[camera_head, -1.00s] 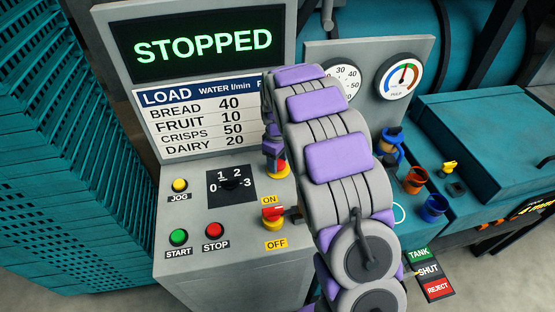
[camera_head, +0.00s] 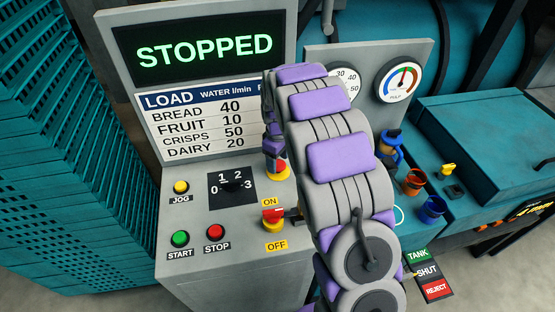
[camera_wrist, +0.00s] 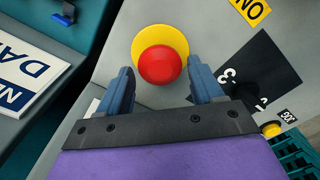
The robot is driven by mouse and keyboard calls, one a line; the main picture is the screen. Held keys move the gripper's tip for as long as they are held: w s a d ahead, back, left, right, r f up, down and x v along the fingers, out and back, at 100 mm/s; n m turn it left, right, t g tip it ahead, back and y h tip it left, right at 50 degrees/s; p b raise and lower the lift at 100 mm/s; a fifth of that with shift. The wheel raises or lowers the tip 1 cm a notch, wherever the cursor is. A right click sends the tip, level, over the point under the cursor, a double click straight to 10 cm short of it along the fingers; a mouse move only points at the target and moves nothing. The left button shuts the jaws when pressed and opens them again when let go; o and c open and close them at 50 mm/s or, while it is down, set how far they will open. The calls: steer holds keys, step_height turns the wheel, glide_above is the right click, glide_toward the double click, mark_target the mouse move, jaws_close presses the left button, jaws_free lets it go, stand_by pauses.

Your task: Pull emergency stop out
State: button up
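The emergency stop (camera_wrist: 160,64) is a red round button on a yellow disc, set on the grey panel. In the wrist view it lies just beyond and between the fingertips. In the head view the emergency stop (camera_head: 279,170) shows at the panel's right, partly hidden by my gripper (camera_head: 273,150). My gripper (camera_wrist: 160,70) is open, with one blue-grey finger on each side of the button. A gap shows between each finger and the red cap. I cannot tell how far the fingers reach down beside it.
A red and yellow ON/OFF switch (camera_head: 272,216) stands below the emergency stop. A black dial (camera_head: 232,186), a yellow JOG button (camera_head: 181,187), a green START button (camera_head: 180,238) and a red STOP button (camera_head: 215,232) are to the left. The screen (camera_head: 203,46) reads STOPPED.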

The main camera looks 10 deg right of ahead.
mark_target(278, 163)
steer(key=shift+o, duration=1)
steer(key=shift+f, duration=0.15)
step_height(278, 163, up, 17)
steer(key=p, duration=0.2)
steer(key=shift+p, duration=0.3)
steer(key=s+m+g, duration=0.1)
steer(key=s+m, duration=0.8)
steer(key=s, duration=3.3)
steer(key=shift+s+d+g, duration=0.15)
steer(key=shift+s+g, duration=0.1)
steer(key=shift+g, duration=0.15)
